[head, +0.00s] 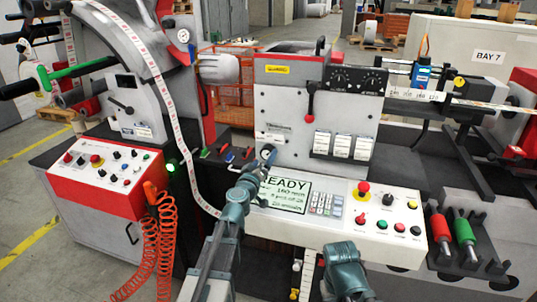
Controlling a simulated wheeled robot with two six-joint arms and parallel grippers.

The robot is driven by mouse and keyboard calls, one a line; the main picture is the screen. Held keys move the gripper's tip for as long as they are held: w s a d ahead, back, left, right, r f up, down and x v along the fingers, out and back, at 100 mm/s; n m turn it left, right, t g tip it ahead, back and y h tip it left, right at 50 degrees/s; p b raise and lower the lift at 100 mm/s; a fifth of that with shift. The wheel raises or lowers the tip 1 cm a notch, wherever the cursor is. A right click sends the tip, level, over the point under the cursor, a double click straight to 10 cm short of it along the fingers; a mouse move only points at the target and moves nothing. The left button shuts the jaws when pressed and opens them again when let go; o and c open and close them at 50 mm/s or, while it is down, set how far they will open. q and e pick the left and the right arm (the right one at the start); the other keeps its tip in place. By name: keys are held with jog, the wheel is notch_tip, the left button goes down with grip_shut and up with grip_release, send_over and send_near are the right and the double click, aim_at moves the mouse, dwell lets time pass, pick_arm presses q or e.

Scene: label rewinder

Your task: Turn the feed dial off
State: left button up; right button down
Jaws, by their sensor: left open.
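A black panel on the upright grey machine housing carries two round black dials, a left dial (338,77) and a right dial (373,82). Their lettering is too small to read, so I cannot tell which is the feed dial or how it is set. My left gripper (268,153) is open in front of the housing, below and left of the dials and clear of them. Its teal wrist covers part of the display. My right arm shows at the bottom centre, but its gripper is not visible.
A red-knobbed lever (310,100) stands left of the dials, above several white label cards (342,145). Below is a console with a READY display (284,192), keypad (325,205) and red emergency button (363,188). A printed label web (178,130) runs down at left.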

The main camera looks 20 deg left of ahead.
aim_at(267, 155)
pick_arm(q)
jog(key=w, duration=0.3)
jog(key=shift+w, duration=0.3)
jog(key=shift+d, duration=0.1)
pick_arm(e)
jog(key=shift+w, duration=0.3)
